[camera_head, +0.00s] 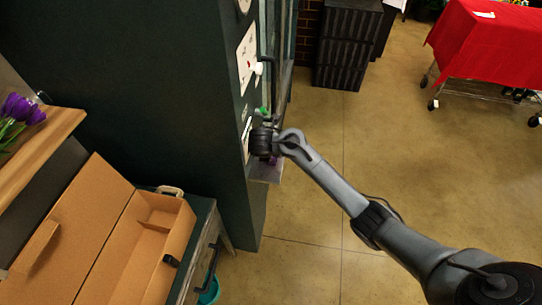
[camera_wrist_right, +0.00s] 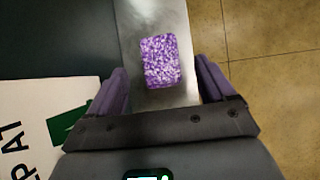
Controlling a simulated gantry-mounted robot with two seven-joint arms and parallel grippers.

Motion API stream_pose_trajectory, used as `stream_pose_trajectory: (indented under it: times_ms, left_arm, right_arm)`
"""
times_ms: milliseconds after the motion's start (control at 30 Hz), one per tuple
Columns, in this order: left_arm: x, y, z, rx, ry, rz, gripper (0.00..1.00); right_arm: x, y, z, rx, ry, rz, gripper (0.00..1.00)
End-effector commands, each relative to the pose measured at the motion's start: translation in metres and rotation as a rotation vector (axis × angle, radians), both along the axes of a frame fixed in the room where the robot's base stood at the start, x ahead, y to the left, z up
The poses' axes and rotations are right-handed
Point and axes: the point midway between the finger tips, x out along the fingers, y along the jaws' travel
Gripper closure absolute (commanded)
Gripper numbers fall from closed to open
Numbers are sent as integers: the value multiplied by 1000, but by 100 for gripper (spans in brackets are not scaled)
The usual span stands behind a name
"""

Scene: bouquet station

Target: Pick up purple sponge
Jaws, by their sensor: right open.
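The purple sponge (camera_wrist_right: 161,61) is a speckled purple and white block lying on a narrow metal ledge (camera_wrist_right: 150,15) in the right wrist view. My right gripper (camera_wrist_right: 162,72) is open, with one finger on each side of the sponge and a gap to it on both sides. In the head view my right gripper (camera_head: 262,141) is beside the dark green cabinet, above the small ledge (camera_head: 268,173). There the sponge is mostly hidden behind the gripper, with only a bit of purple showing. My left gripper is in neither view.
The dark green cabinet wall (camera_head: 215,110) stands directly left of the gripper, with a white sign (camera_wrist_right: 35,125) on it. An open cardboard box (camera_head: 150,235) is at lower left, below purple flowers (camera_head: 22,108). Open floor (camera_head: 400,150) lies to the right.

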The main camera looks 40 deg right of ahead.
Motion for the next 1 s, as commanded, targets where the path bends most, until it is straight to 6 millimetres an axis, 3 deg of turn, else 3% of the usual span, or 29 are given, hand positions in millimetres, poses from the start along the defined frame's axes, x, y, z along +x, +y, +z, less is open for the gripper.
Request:
stream_pose_trajectory:
  times_ms: [333, 700, 1000]
  left_arm:
    - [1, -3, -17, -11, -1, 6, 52]
    - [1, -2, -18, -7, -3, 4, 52]
    - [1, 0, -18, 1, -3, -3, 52]
  right_arm:
    - [13, -17, -37, -2, 1, -2, 17]
    - [16, -20, -42, 0, 0, -1, 17]
    - [16, -20, -42, 0, 0, -1, 63]
